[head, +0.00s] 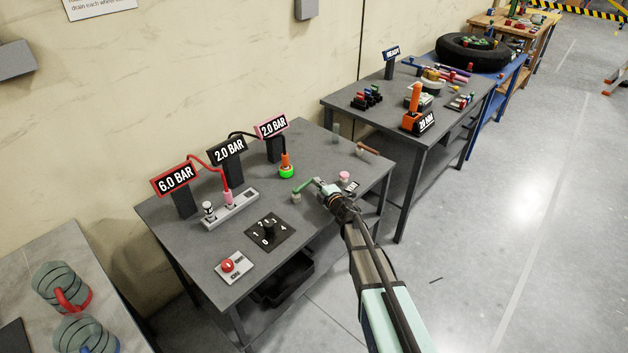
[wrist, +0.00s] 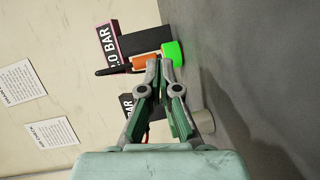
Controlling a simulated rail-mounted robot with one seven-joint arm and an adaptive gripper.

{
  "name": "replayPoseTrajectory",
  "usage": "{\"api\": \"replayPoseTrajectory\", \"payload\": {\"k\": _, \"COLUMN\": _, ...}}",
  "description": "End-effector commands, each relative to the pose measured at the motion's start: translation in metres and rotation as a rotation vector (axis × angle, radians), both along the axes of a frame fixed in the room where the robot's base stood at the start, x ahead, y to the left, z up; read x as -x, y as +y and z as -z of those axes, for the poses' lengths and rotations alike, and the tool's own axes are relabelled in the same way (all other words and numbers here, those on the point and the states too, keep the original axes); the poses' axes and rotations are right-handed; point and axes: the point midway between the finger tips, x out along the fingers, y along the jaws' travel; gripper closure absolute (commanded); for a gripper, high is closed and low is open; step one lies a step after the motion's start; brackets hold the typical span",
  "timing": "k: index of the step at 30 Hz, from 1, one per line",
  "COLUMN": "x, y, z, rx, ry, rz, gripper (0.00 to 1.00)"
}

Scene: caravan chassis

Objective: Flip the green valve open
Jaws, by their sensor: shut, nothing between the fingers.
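The green valve (head: 303,186) has a bar-like green handle on a small pale base, near the right part of the front table. Its handle slants up to the right, its right end close to my fingertips. My gripper (head: 317,182) is shut and empty at the handle's right end; I cannot tell whether they touch. In the wrist view my gripper (wrist: 166,65) has its fingertips together. A pale cylinder shows partly behind the right finger there, perhaps the valve's base. The green handle is not clearly visible in that view.
Pressure signs (head: 228,150), a grey manifold (head: 230,209), a numbered dial (head: 268,231) and a red button (head: 228,265) share the table. A pink knob (head: 344,176) is close right of my gripper.

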Motion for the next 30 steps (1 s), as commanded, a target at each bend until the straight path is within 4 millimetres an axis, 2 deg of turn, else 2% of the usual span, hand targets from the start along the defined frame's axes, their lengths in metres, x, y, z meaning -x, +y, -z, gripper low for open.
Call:
{"api": "replayPoseTrajectory", "payload": {"k": 23, "x": -0.008, "y": 0.004, "z": 0.000, "rx": -0.001, "ry": -0.002, "rz": -0.003, "gripper": 1.00}}
{"api": "replayPoseTrajectory", "payload": {"k": 30, "x": 0.005, "y": -0.006, "z": -0.004, "rx": -0.001, "ry": -0.002, "rz": -0.002, "gripper": 1.00}}
